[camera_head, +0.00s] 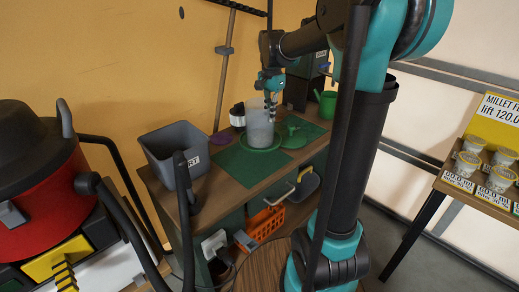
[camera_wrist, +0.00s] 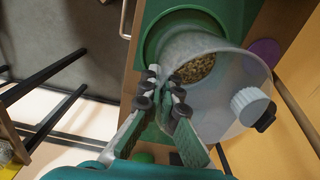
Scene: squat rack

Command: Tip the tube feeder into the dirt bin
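The tube feeder (camera_head: 260,130) is a clear upright cylinder on a round green dish on the worktop. In the wrist view the feeder (camera_wrist: 225,80) shows brown seed low inside. My gripper (camera_head: 270,98) is at its upper part, fingers pointing down. In the wrist view my gripper's fingertips (camera_wrist: 165,82) are close together at the near side of the feeder's wall; I cannot tell whether they pinch it. The dirt bin (camera_head: 163,141) is a grey open-topped box with a partly hidden label, left of the feeder on the same worktop.
A green mat (camera_head: 238,172) lies under the dish (camera_head: 247,148). A purple disc (camera_head: 221,137) and a black-and-white item (camera_head: 237,115) stand behind. A green watering can (camera_head: 327,103) is at the right. A red vacuum (camera_head: 45,165) with hoses stands left; an orange basket (camera_head: 266,222) is below.

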